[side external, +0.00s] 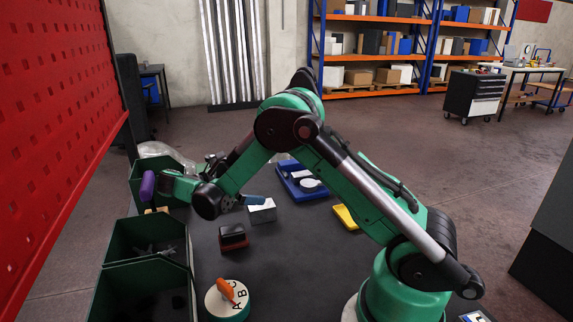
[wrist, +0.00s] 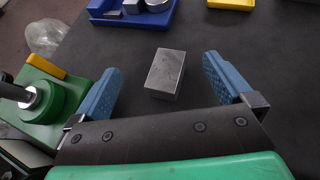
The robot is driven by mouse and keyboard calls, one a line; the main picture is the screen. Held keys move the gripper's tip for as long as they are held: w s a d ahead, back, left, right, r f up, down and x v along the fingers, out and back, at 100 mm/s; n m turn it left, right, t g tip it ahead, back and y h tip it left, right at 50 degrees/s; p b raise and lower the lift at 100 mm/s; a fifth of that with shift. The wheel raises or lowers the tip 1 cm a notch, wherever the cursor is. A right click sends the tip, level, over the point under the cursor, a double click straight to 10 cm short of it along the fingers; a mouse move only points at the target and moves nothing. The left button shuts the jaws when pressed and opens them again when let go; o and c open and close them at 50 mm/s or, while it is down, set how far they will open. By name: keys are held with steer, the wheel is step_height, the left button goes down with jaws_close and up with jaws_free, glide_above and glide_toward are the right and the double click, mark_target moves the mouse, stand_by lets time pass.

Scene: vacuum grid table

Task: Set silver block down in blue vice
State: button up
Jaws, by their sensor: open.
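The silver block (wrist: 165,74) lies on the dark tabletop in the wrist view, ahead of my gripper. It also shows in the side view (side external: 263,212), just beside the blue fingers. My gripper (wrist: 160,64) is open, with its two blue fingers apart to the left and right of the block; neither visibly touches it. In the side view my gripper (side external: 252,200) is partly hidden by my arm. A red vice-like piece (side external: 233,242) with a dark top stands in front of the block.
Green bins (side external: 147,263) line the left edge. A round lettered piece (side external: 238,306) with an orange handle stands in front. The table between is clear.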

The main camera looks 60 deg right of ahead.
mark_target(262, 212)
steer(key=shift+f, duration=0.45)
step_height(262, 212, down, 3)
steer(key=shift+r, duration=0.2)
steer(key=shift+x, duration=1.45)
steer(key=shift+r, duration=0.1)
jaws_close()
